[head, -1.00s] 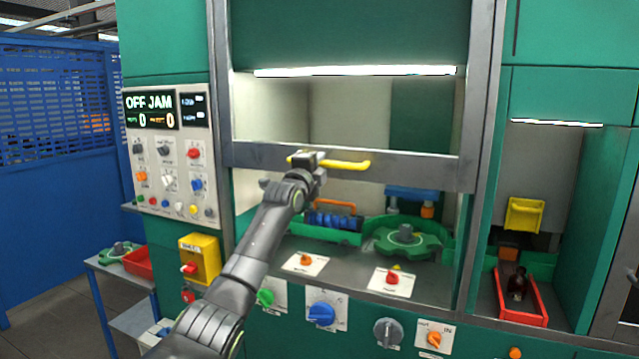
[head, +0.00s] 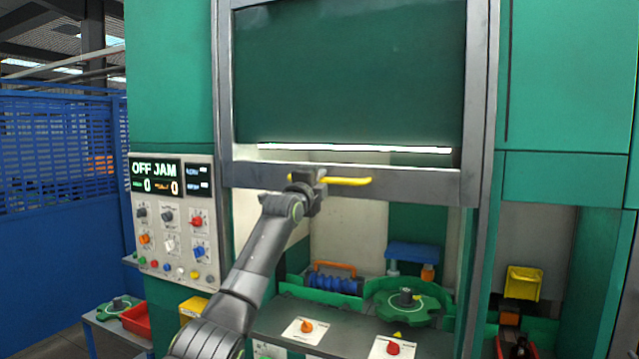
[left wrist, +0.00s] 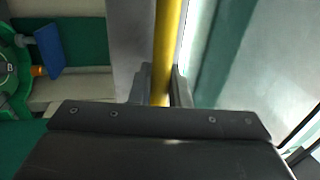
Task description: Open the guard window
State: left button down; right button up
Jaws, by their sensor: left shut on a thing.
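The guard window (head: 420,186) is a grey-framed sliding pane in the green machine, with a yellow bar handle (head: 348,181) on its lower rail. The rail stands above the machine's work space, with an open gap below it. My left gripper (head: 308,180) is shut on the left part of the handle. In the left wrist view the handle (left wrist: 168,40) runs between the two fingers (left wrist: 160,85). My right gripper is not in view.
Inside the machine are a green star wheel (head: 408,304), a blue screw part (head: 335,284) and a blue block (head: 412,252). A control panel (head: 172,225) reads "OFF JAM" at left. A yellow bin (head: 523,282) is at right. A blue fence (head: 60,200) stands far left.

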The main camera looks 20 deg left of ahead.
pick_arm(q)
jog(key=shift+r, duration=0.1)
jog(key=c, duration=1.5)
grip_release()
jog(key=shift+o, duration=0.3)
jog(key=s+f+b, duration=0.1)
jog(key=s+b, duration=0.3)
jog(key=s, duration=0.4)
jog(key=s+f+b, duration=0.2)
jog(key=s+b, duration=0.3)
jog(key=s, duration=0.4)
jog(key=shift+a+f+b, duration=0.25)
jog(key=shift+a+b, duration=0.05)
